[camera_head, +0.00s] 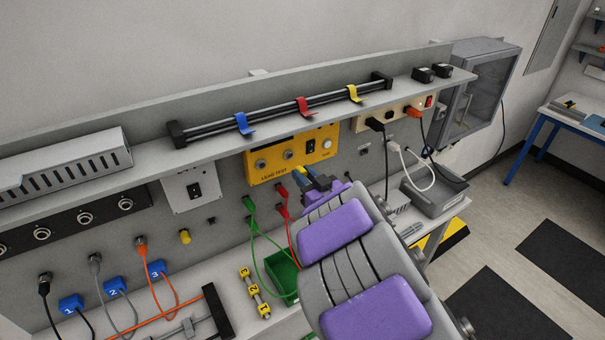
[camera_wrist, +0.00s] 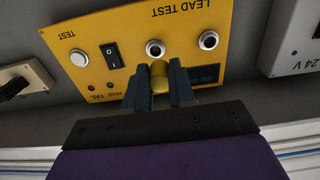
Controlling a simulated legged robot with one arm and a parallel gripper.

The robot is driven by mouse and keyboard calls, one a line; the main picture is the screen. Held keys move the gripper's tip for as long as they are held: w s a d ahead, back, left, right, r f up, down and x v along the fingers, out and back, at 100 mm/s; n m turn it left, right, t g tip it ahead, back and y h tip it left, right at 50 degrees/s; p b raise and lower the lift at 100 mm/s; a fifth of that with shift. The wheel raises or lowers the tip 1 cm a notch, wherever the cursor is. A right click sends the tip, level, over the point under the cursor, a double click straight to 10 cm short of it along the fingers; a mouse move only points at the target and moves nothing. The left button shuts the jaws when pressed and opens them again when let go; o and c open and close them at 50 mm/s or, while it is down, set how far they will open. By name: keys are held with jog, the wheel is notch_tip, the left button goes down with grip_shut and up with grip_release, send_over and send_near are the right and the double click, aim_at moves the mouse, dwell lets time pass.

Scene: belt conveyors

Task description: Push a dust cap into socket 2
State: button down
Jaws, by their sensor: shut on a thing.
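My gripper (camera_wrist: 158,88) is shut on a small yellow cap (camera_wrist: 159,76). The cap's round end points toward the yellow LEAD TEST box (camera_wrist: 95,65), just below one of its two round sockets (camera_wrist: 155,47) in the wrist view. I cannot tell whether the cap touches the box. The other socket (camera_wrist: 208,40) is to the right and looks open. In the head view, my gripper (camera_head: 312,180) is at the lower right of the LEAD TEST box (camera_head: 265,162). A black strip (camera_head: 62,229) at left has several round sockets; no number is readable there.
A shelf (camera_head: 350,100) with a rail and blue, red and yellow hooks runs above. Green and red leads (camera_head: 253,225) hang left of my arm, over a green bin (camera_head: 282,272). A power strip (camera_head: 395,115) with plugged cables is at right.

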aim_at(296, 167)
jog(key=x, duration=0.4)
jog(key=shift+w+a+f+b, duration=0.1)
jog(key=shift+w+a+b, duration=0.05)
jog(key=shift+w+b, duration=0.2)
jog(key=shift+w+d, duration=0.1)
jog(key=shift+d, duration=0.55)
jog(key=shift+a, duration=0.1)
dwell(0.4)
